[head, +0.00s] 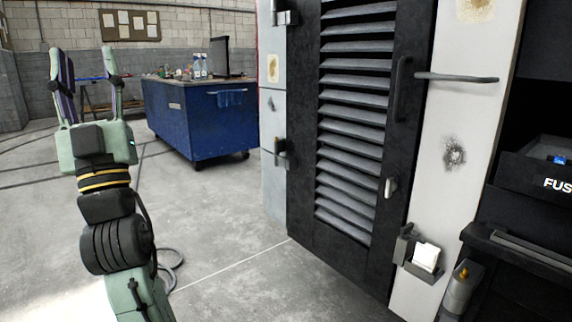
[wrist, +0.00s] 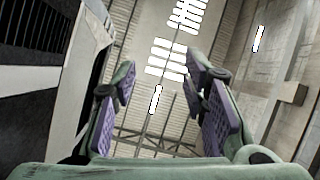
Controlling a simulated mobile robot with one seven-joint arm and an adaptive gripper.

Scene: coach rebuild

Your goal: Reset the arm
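My gripper (head: 86,64) is raised at the left of the head view, fingers pointing up. Its two fingers stand wide apart with nothing between them. The wrist view also shows my gripper (wrist: 163,90), with purple pads on green fingers and an empty gap. Through the gap the ceiling with bright skylights (wrist: 166,60) shows. My gripper touches nothing that I can see.
A black louvred door (head: 352,130) with a handle (head: 402,90) stands right of centre. A blue workbench (head: 197,120) with bottles (head: 200,66) is behind. A dark bin marked FUS (head: 535,172) is at far right. Grey floor (head: 225,210) is mostly clear; a cable lies by my arm.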

